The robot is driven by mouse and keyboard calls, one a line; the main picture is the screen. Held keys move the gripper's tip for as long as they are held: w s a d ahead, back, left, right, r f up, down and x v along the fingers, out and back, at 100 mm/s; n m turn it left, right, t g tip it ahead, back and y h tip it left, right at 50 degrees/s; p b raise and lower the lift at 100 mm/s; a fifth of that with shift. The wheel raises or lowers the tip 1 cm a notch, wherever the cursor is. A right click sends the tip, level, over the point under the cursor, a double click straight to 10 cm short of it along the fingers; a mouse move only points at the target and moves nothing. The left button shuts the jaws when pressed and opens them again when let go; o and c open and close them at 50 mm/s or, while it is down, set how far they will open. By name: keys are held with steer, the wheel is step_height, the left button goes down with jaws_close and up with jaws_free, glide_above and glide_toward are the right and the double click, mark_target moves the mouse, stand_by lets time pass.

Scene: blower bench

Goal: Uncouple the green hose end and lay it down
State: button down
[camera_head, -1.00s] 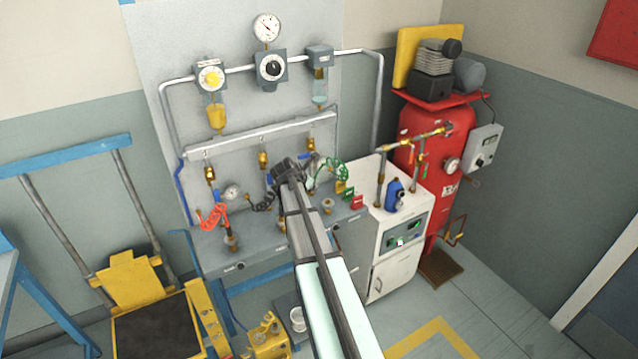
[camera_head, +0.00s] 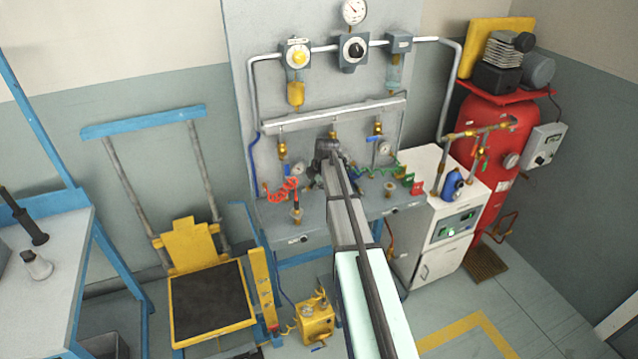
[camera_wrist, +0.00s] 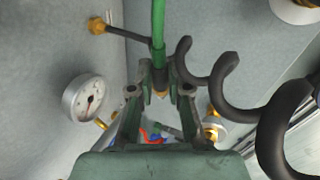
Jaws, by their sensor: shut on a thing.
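The green hose (camera_head: 388,170) runs from the right part of the bench toward my gripper (camera_head: 327,150) in the head view. In the wrist view the green hose (camera_wrist: 158,25) comes down from the top to a dark end piece (camera_wrist: 159,72) with a brass tip. My gripper (camera_wrist: 160,84) is shut on this end piece. The brass tip shows between the fingers and no coupling is visible on it. In the head view my gripper is in front of the panel near the middle valve, above the bench top, and hides the hose end.
A black coiled hose (camera_wrist: 232,88) hangs close to the right of my fingers. A round gauge (camera_wrist: 88,98) is at the left in the wrist view. A red coiled hose (camera_head: 282,190) lies on the left of the bench (camera_head: 300,240). A white cabinet (camera_head: 440,215) stands right of it.

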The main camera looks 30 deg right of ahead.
steer(key=shift+f+b, duration=0.8)
steer(key=shift+f, duration=1.95)
steer(key=c, duration=1)
jaws_free()
steer(key=shift+c, duration=0.2)
steer(key=shift+r, duration=0.1)
